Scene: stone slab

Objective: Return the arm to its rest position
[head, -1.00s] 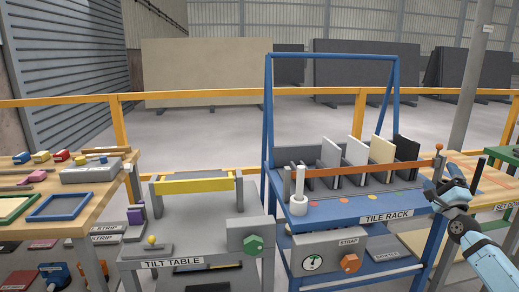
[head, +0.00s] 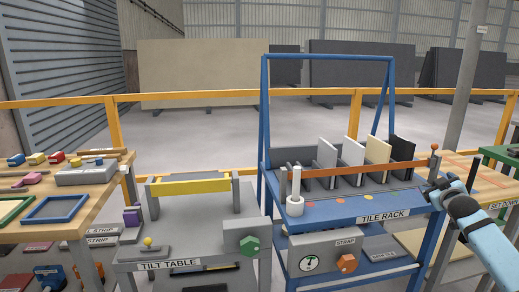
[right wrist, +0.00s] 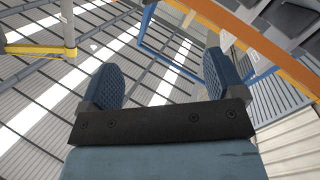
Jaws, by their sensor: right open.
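My right arm comes in from the lower right in the head view, and its gripper (head: 441,189) is beside the right end of the blue tile rack (head: 345,208). In the right wrist view the gripper (right wrist: 162,80) has its two blue ridged fingers wide apart with nothing between them. The rack's orange bar (right wrist: 240,40) passes above and to the right of the fingers there. In the head view the orange bar (head: 350,170) runs across the front of several upright tiles. My left gripper is not in view.
The tilt table (head: 190,222) with a yellow bar stands left of the rack. A wooden bench (head: 85,205) with frames and small tools is at far left, another wooden table (head: 470,165) at right. A yellow rail (head: 225,97) runs behind; large slabs (head: 200,70) stand beyond.

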